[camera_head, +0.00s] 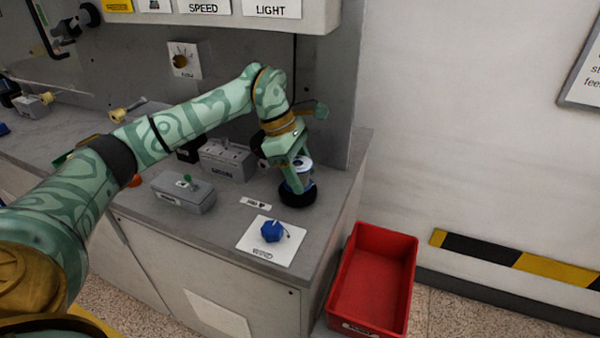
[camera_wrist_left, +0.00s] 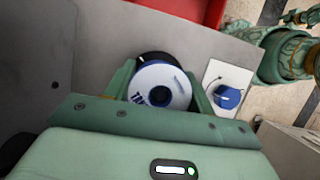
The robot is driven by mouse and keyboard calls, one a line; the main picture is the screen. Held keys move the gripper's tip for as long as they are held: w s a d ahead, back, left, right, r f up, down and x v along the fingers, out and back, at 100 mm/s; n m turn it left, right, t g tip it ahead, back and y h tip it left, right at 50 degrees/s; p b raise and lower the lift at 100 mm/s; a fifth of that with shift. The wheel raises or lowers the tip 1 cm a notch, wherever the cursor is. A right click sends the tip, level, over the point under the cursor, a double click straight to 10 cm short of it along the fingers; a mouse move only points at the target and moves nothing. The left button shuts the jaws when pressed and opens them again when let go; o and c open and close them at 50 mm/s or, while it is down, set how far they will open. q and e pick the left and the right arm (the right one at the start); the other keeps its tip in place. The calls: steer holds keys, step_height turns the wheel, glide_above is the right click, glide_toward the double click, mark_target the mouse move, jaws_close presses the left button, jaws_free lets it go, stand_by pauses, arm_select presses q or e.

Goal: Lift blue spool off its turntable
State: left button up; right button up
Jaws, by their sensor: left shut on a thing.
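My left gripper (camera_head: 297,182) reaches down from above and is shut on the spool. The black round turntable (camera_head: 299,198) is directly below the spool at the right end of the bench. In the left wrist view its dark rim (camera_wrist_left: 153,58) shows behind the spool. I cannot tell whether there is a gap between spool and turntable. My right gripper is not in view.
A white card (camera_head: 255,247) with a blue object (camera_head: 272,231) lies in front of the turntable. Grey boxes (camera_head: 183,192) (camera_head: 228,158) stand to the left. A red bin (camera_head: 372,282) is beyond the bench's right edge. An overhead panel (camera_head: 225,14) hangs above.

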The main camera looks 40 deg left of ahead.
mark_target(310, 166)
arm_select(q)
steer(key=shift+r+p, duration=2.7)
steer(key=shift+r, duration=0.9)
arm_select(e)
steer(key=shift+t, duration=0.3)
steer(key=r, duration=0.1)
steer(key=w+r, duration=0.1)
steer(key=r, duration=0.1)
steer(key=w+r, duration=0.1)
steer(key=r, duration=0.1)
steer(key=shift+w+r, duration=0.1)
arm_select(q)
steer(key=shift+r, duration=0.25)
steer(key=shift+a+r+p, duration=0.1)
steer(key=shift+r+p, duration=0.15)
steer(key=shift+p, duration=0.1)
steer(key=shift+s+r+p, duration=0.1)
steer(key=shift+r+p, duration=0.5)
steer(key=shift+r, duration=0.1)
step_height(310, 166, up, 2)
steer(key=shift+a+p, duration=0.1)
steer(key=shift+p, duration=0.95)
steer(key=shift+s, duration=0.1)
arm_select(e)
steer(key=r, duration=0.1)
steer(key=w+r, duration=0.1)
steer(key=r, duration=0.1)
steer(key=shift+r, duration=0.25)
arm_select(q)
steer(key=shift+f, duration=0.1)
